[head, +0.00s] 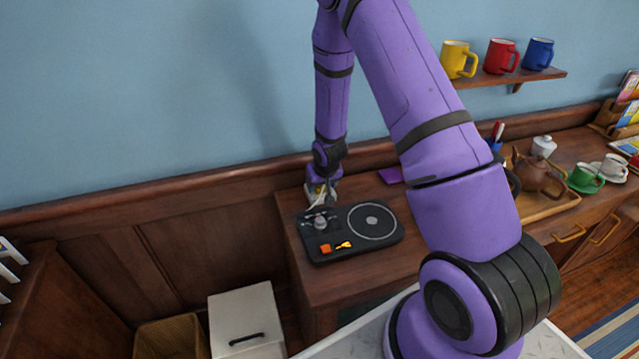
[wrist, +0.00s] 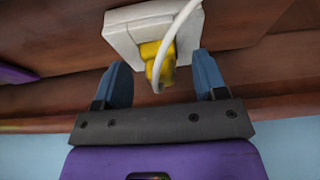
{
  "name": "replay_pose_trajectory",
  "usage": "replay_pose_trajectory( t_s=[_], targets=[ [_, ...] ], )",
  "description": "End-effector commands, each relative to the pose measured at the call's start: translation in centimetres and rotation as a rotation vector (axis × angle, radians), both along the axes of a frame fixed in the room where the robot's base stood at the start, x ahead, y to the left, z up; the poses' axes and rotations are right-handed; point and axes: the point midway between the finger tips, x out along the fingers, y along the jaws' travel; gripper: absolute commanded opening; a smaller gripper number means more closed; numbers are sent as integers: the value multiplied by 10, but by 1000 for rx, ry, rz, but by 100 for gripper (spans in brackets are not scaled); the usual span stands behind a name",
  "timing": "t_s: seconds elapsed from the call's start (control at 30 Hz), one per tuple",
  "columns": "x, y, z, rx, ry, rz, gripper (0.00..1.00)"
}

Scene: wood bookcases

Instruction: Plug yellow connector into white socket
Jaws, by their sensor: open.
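In the wrist view, the yellow connector (wrist: 165,68) sits against the face of the white socket (wrist: 122,35), with a white cable (wrist: 180,22) curving across it. How deeply it is seated cannot be told. My gripper (wrist: 161,64) is open, its blue fingers apart on the left and right of the connector, with gaps showing on both sides. In the head view my gripper (head: 321,188) is at the back of the wooden cabinet, close to the wall. The connector and socket are too small and covered there to make out well.
A black console (head: 345,253) with a round dial lies just in front of my gripper. A purple pad (head: 391,175) lies behind it. Mugs stand on a wall shelf (head: 520,78).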

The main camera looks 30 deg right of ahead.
Motion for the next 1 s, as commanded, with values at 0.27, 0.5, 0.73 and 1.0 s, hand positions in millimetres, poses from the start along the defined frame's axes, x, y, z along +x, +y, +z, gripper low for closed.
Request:
replay_pose_trajectory(
  t_s=[0.27, 0.5, 0.73, 1.0],
  targets=[
    [-13, 2, 48, -3, -21, -1, 65],
    [-23, 4, 78, -3, -30, -1, 65],
    [-28, 5, 89, -4, -31, 0, 65],
    [-28, 5, 90, -4, -31, 0, 65]
  ],
)
